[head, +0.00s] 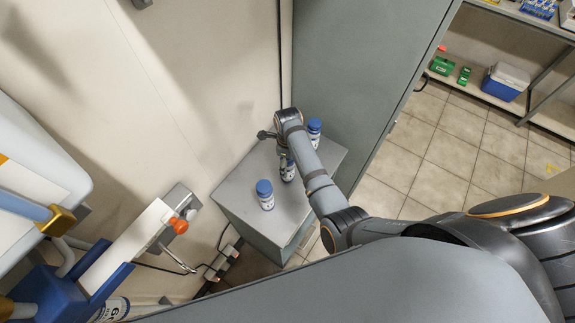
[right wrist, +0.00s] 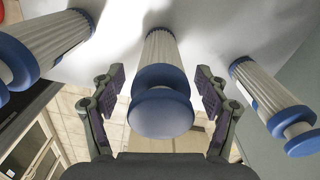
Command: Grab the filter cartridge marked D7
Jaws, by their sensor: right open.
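Three white ribbed filter cartridges with blue caps stand on a grey cabinet top in the head view: a near one (head: 266,201), a middle one (head: 289,173) and a far one (head: 314,132). Their markings are too small to read, so I cannot tell which is D7. My right gripper (head: 283,158) is open at the middle cartridge. In the right wrist view the right gripper (right wrist: 158,88) has one finger on each side of the middle cartridge (right wrist: 160,85), with visible gaps. The other two, left (right wrist: 48,42) and right (right wrist: 268,98), lie outside the fingers. My left gripper is out of view.
The grey cabinet top (head: 240,202) is small, with a wall behind it and a tall grey cabinet (head: 350,75) beside it. A bench with blue and white equipment (head: 120,245) is at the left. Tiled floor (head: 455,150) is open at the right.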

